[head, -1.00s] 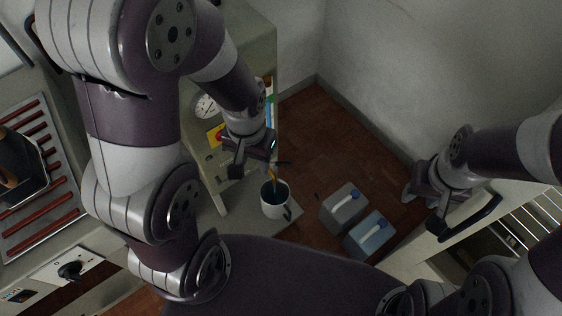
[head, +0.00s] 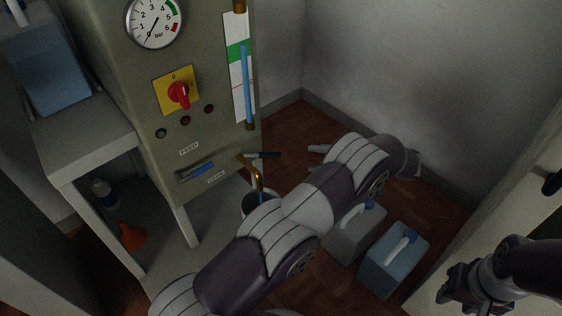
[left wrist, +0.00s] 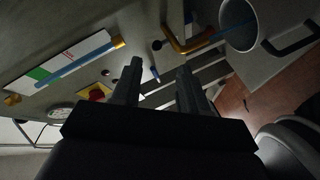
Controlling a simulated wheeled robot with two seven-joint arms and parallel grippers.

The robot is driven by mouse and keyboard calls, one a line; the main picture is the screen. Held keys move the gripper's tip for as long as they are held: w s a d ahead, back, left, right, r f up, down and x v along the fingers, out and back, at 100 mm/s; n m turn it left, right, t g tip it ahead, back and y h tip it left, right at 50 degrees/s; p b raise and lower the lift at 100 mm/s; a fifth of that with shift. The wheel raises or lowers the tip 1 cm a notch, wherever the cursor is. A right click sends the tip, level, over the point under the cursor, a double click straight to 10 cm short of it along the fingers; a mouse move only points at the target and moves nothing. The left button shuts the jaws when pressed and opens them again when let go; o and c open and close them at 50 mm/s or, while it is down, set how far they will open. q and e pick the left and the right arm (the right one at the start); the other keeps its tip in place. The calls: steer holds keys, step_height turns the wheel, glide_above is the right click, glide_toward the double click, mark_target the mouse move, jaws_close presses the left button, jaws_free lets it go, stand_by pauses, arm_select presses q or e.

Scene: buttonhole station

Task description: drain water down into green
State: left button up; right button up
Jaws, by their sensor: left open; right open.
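The sight glass (head: 246,88) on the panel holds a blue water column. Its top stands about level with the green band (head: 238,50). A brass drain spout (head: 254,172) with a black lever (head: 264,155) sits low on the panel. A thin blue stream runs from the spout into a mug (head: 256,204), partly hidden by my left arm. The mug also shows in the left wrist view (left wrist: 240,24). My left gripper (head: 318,148) is open and empty, right of the lever and apart from it; its fingers show in the left wrist view (left wrist: 158,68). My right gripper (head: 462,291) is open, at lower right.
A pressure gauge (head: 154,22) and a red knob (head: 179,94) are on the panel. A blue lever (head: 196,171) sits by the FEED and DRAIN labels. Two jugs (head: 392,262) stand on the floor at right. An orange funnel (head: 131,237) and a bottle are on the lower shelf.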

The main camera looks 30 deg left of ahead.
mark_target(280, 156)
arm_select(q)
steer(key=shift+g, duration=0.3)
steer(key=b+x, duration=0.2)
steer(key=x, duration=0.2)
steer(key=b+x, duration=0.2)
steer(key=x, duration=0.2)
steer(key=b+x, duration=0.2)
steer(key=x, duration=0.2)
steer(key=shift+s+a+r, duration=0.15)
steer(key=shift+s+r, duration=0.1)
steer(key=shift+r, duration=0.05)
steer(key=shift+a+b, duration=0.35)
jaws_close()
